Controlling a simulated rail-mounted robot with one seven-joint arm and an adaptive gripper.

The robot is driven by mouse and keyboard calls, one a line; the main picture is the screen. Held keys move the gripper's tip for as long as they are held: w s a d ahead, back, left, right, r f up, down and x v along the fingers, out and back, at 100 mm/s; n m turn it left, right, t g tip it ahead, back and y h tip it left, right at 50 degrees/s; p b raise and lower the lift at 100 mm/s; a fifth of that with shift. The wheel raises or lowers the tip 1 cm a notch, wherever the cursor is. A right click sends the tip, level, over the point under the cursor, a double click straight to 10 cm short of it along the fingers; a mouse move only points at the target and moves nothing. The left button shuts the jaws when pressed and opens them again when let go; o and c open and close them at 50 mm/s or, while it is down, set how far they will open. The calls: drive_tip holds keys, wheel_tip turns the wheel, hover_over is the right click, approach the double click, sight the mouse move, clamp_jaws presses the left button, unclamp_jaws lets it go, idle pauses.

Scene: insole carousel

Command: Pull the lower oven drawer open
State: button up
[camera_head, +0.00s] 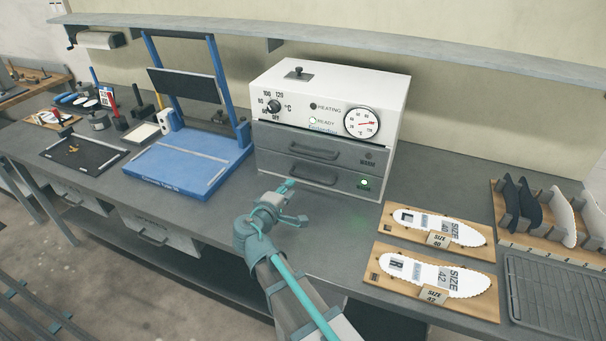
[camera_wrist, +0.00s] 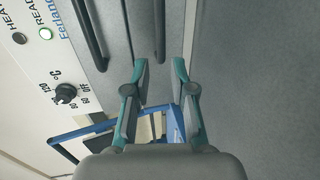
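The white oven (camera_head: 335,90) stands on the bench with two grey drawers, both shut. The lower oven drawer (camera_head: 335,192) has a dark bar handle (camera_head: 313,174) and a lit green lamp at its right. The upper drawer (camera_head: 275,137) has a similar handle. My gripper (camera_head: 293,203) is open and empty in front of the lower drawer's left part. In the wrist view, turned sideways, my open fingers (camera_wrist: 157,75) point toward the lower handle (camera_wrist: 159,30), which lies ahead between the fingertip lines. I see no contact with it.
A blue frame device (camera_head: 185,160) stands left of the oven. Two insole boards (camera_head: 440,279) lie at the right, with a rack of insoles (camera_head: 550,215) and a wire grid (camera_head: 555,290) beyond. The bench before the oven is otherwise clear. A shelf (camera_head: 300,42) runs above.

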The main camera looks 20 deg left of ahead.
sight(300, 176)
drive_tip(key=p+x, duration=0.2)
drive_tip(key=x, duration=0.6)
drive_tip(key=shift+w+a, duration=0.1)
drive_tip(key=shift+a, duration=0.05)
drive_tip(key=shift+x, duration=0.75)
clamp_jaws()
